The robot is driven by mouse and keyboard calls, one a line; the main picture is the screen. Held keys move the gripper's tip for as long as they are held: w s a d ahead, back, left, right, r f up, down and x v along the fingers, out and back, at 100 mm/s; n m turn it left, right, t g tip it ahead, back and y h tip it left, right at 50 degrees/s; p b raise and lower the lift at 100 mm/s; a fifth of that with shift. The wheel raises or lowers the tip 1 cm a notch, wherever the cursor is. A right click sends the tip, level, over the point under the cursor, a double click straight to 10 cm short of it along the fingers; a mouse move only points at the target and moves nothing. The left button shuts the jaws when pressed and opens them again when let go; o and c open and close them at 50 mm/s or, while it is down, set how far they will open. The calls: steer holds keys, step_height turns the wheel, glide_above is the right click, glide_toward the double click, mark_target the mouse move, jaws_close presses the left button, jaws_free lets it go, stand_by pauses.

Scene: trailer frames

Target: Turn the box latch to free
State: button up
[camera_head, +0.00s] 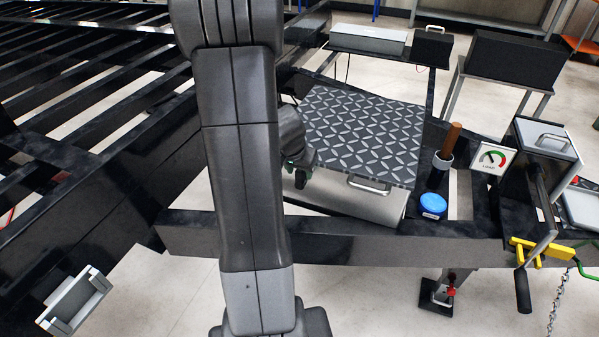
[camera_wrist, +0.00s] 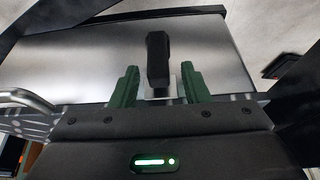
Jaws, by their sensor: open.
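The box has a dark diamond-plate lid (camera_head: 365,135) and a smooth metal front (camera_head: 350,199). The lid is down in the head view. The box latch (camera_wrist: 158,58) is a black upright tab on a pale metal mount against the box front in the wrist view. My gripper (camera_wrist: 160,87) has green fingers, open, one on each side of the latch's lower part, with visible gaps on both sides. In the head view my gripper (camera_head: 299,172) is at the left of the box front, partly behind my arm, and the latch is hidden there.
A metal handle (camera_head: 369,186) sits on the box front, right of my gripper; it also shows at the left in the wrist view (camera_wrist: 28,98). A black frame beam (camera_head: 330,243) runs below the box. A blue round object (camera_head: 433,205) and brown-handled post (camera_head: 446,150) stand right.

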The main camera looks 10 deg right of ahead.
steer(key=shift+w+d+f, duration=0.1)
steer(key=shift+d+f, duration=0.05)
steer(key=shift+f, duration=0.45)
jaws_close()
